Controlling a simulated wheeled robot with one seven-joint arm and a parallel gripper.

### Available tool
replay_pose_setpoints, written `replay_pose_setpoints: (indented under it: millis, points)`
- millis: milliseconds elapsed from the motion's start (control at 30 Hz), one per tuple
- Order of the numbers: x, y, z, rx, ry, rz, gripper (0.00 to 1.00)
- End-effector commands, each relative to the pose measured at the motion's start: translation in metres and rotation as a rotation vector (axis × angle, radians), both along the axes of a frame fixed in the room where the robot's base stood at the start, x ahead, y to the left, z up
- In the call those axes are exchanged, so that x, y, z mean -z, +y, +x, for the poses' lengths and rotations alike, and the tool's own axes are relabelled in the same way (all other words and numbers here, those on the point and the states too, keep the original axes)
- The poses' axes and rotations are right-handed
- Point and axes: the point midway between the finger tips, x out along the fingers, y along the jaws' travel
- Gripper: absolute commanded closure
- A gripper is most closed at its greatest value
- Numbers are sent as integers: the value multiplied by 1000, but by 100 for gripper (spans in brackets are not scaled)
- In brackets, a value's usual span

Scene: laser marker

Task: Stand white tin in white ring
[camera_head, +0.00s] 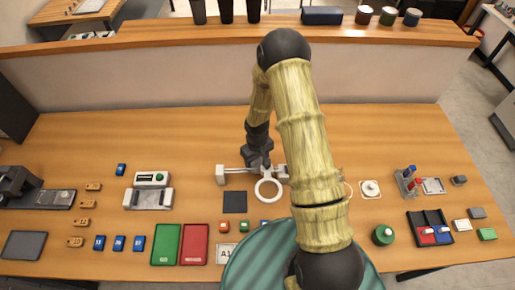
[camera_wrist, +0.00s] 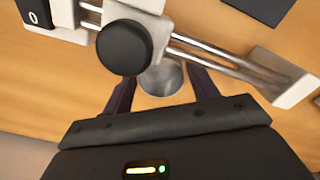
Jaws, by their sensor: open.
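A white ring (camera_head: 268,190) lies flat on the table, just in front of a white-ended rail device (camera_head: 221,175). My gripper (camera_head: 257,163) is low over the device's rails, behind the ring. In the wrist view its dark fingers (camera_wrist: 163,88) are open, either side of a greyish round piece (camera_wrist: 165,80) partly under a black knob (camera_wrist: 125,47). I cannot tell whether that piece is the white tin. A small white round object (camera_head: 371,188) sits on a white square plate to the right. Part of another white ring (camera_head: 348,188) shows beside my arm.
A dark square mat (camera_head: 235,201) lies left of the ring. Green and red trays (camera_head: 166,244) lie front left. Several tins (camera_head: 388,15) stand on the back ledge.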

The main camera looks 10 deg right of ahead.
Motion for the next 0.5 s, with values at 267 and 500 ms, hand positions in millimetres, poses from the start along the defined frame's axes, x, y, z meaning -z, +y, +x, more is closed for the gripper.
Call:
replay_pose_setpoints:
  millis: [267,500]
  points:
    - [-40,-1,1,3,-4,1,41]
    - [-77,1,0,-1,-4,1,41]
